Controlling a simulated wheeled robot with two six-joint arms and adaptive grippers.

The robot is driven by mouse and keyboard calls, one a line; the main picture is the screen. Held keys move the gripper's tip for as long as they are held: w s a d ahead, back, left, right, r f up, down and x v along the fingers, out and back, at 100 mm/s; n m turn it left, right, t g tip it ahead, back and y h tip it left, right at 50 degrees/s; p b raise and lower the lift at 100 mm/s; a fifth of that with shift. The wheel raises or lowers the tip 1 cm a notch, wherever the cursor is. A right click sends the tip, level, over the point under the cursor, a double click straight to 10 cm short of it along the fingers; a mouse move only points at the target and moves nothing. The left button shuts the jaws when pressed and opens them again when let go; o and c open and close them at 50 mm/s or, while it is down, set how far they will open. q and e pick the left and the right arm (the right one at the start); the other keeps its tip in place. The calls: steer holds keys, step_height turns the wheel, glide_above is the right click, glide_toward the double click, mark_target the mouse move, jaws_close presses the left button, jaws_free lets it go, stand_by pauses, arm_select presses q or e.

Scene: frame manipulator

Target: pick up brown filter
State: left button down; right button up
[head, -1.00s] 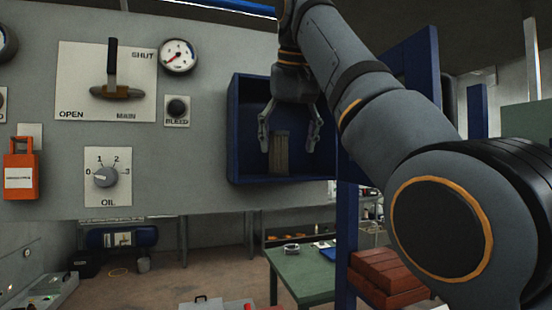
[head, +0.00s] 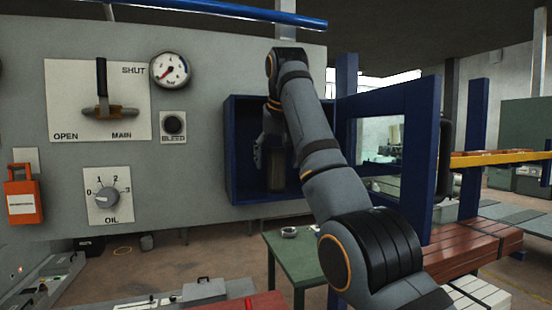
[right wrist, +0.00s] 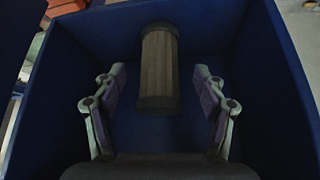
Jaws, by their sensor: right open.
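The brown filter (head: 276,170) is a short upright cylinder inside the open blue box (head: 231,150) on the grey panel. In the right wrist view the brown filter (right wrist: 159,72) shows dark end caps and lies between and beyond the fingertips. My right gripper (right wrist: 159,85) is open, with one finger on each side of the filter and a gap on both sides. In the head view the right gripper (head: 268,140) is partly hidden by my own arm and the box wall. My left gripper is not in view.
The blue door (head: 425,150) of the box stands open to the right. The panel carries a lever (head: 102,90), a gauge (head: 170,70), an oil knob (head: 107,197) and an orange padlock (head: 23,195). A green table (head: 300,255) stands below.

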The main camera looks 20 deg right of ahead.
mark_target(277, 172)
steer(key=shift+w+r+p, duration=0.15)
steer(key=shift+w+p, duration=0.05)
steer(key=shift+p, duration=0.45)
steer(key=p+x, duration=0.1)
steer(key=x, duration=0.4)
steer(key=shift+d+p, duration=0.1)
steer(key=shift+p, duration=0.25)
steer(key=shift+w+f, duration=0.15)
steer(key=shift+f, duration=0.15)
steer(key=shift+c, duration=0.2)
steer(key=shift+s+r, duration=0.1)
steer(key=shift+s, duration=0.15)
steer(key=c, duration=1.3)
steer(key=shift+o, duration=0.2)
steer(key=shift+r, duration=0.2)
